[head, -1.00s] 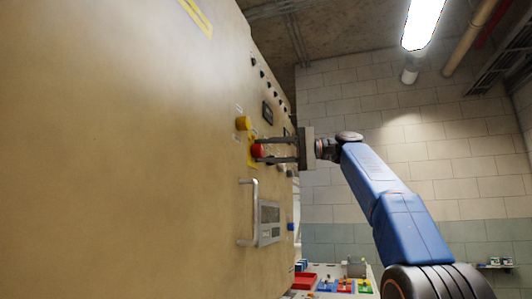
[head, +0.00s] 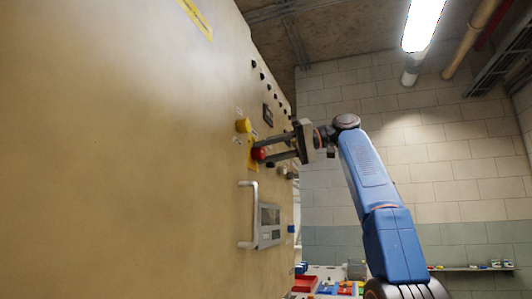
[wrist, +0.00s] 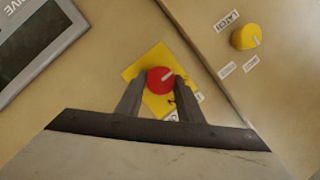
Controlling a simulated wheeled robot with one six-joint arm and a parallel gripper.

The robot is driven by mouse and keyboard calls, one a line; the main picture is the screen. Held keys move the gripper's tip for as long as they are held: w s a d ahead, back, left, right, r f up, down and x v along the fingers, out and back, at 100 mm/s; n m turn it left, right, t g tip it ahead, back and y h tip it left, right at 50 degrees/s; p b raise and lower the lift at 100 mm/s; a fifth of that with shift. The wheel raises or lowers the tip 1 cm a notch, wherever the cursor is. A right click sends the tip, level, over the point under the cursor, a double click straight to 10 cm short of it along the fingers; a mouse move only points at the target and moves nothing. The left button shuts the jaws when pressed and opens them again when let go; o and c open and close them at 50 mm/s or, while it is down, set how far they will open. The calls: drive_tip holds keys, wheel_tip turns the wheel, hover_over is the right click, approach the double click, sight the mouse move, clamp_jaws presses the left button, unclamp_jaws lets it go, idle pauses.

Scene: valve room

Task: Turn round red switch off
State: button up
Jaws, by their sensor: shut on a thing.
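The round red switch (head: 258,154) sits on a yellow plate on the beige cabinet front. In the wrist view the red switch (wrist: 160,80) shows a pale pointer mark directed to its upper right, and the yellow plate (wrist: 134,72) appears rotated behind it. My gripper (head: 262,156) reaches the panel from the right, tilted. In the wrist view my gripper (wrist: 160,88) has one finger on each side of the red switch, shut on it. Part of the plate's lettering is hidden by the fingers.
A yellow knob (head: 243,125) sits just above the red switch; in the wrist view this knob (wrist: 246,37) is beside a "LATCH" label. Below are a metal handle (head: 249,215) and a grey display panel (head: 269,224). Small bins (head: 305,284) stand low at the back.

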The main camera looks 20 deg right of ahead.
drive_tip(key=shift+f, duration=0.1)
idle(0.7)
drive_tip(key=o, duration=1)
drive_tip(key=shift+o, duration=0.3)
drive_tip(key=shift+s+d, duration=0.1)
